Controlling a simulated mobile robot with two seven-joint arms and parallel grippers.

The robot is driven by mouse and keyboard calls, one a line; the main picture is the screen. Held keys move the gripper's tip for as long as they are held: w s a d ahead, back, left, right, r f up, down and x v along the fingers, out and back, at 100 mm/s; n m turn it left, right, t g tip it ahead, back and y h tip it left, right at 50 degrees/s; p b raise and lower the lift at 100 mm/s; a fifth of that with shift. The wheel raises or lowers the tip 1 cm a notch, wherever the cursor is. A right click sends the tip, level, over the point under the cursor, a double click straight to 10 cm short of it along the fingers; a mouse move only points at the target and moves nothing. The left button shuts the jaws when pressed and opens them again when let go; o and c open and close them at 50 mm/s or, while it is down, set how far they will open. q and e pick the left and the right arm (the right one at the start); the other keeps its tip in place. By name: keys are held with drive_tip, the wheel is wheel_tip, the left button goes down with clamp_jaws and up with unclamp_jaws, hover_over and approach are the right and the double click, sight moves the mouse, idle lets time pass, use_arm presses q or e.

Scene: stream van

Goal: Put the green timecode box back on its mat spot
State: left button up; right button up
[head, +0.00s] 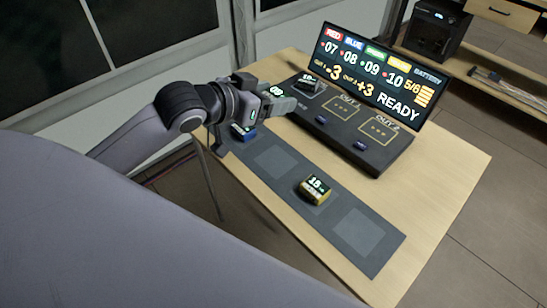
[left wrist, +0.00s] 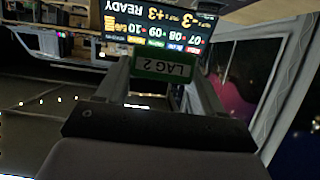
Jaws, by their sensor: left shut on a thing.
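My left gripper (head: 284,103) is shut on the green timecode box (head: 276,91) and holds it above the table, near the console's left end. In the left wrist view the green box (left wrist: 163,69) sits between the two fingers, its "LAG 2" label upside down. The grey mat (head: 390,247) runs along the table's near side. It has bare lighter squares between the blue box and the yellow box (head: 275,161) and at the right end (head: 358,231). My right gripper is not in view.
A blue box (head: 242,132) and a yellow box (head: 314,190) stand on the mat. A dark box (head: 308,84) sits at the left of the black console (head: 345,133). A lit screen (head: 378,77) stands behind it. The table's right side (head: 450,180) is clear.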

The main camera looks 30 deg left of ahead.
sight(272, 165)
use_arm(q)
wheel_tip(272, 165, down, 18)
drive_tip(key=shift+r+b, duration=0.25)
drive_tip(key=shift+b, duration=0.8)
drive_tip(key=shift+f, duration=0.15)
drive_tip(key=o, duration=1.2)
